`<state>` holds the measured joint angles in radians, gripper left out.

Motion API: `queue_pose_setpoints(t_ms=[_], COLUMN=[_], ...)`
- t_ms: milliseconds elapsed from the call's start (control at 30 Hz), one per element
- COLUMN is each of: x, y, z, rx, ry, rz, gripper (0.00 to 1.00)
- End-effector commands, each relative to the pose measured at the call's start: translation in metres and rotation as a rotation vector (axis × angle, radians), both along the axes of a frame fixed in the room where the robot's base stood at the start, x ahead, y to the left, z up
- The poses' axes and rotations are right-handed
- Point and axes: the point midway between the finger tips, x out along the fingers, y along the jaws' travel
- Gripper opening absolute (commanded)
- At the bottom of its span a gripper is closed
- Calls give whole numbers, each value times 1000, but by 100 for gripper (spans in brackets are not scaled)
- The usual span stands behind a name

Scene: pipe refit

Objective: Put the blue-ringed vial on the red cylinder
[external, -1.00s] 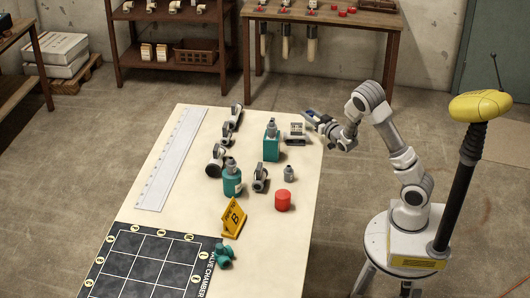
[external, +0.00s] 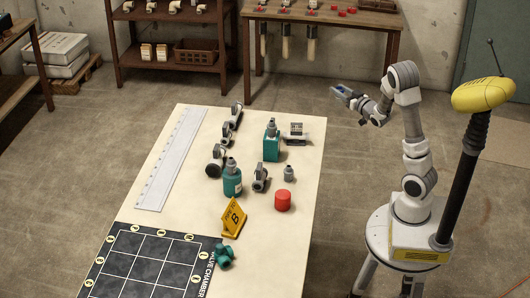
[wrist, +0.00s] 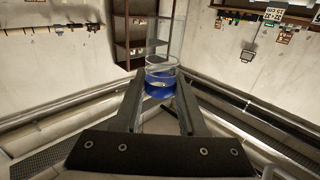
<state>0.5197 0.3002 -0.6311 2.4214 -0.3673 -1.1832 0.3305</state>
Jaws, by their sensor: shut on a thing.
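My gripper (external: 344,92) is raised in the air beyond the far right corner of the table. In the wrist view my gripper (wrist: 160,95) is shut on the blue-ringed vial (wrist: 162,76), a clear glass vial with a blue band at its lower end between the fingers. The vial is too small to make out clearly in the external view. The red cylinder (external: 283,201) stands upright on the right side of the table, with nothing on its top. My gripper is well away from it and higher.
The table (external: 292,250) also holds teal bottles (external: 232,181), a small grey vial-like part (external: 288,174), several grey fittings, a yellow sign (external: 233,218), a teal knob (external: 224,256), a long ruler (external: 172,160) and a black grid mat (external: 150,265).

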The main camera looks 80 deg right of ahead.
Motion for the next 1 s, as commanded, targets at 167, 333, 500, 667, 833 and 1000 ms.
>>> queue_pose_setpoints(t_ms=[167,333,500,667,833,1000], x=[9,50,99,128,135,122], y=[7,45,115,192,279,346], z=[3,15,31,45,56,62], rx=[-1,-2,-3,-2,0,1], ry=[-1,-3,-3,-3,-2,-1], rz=[42,236,539,846,1186,1467], gripper=[0,0,0,0,0,0])
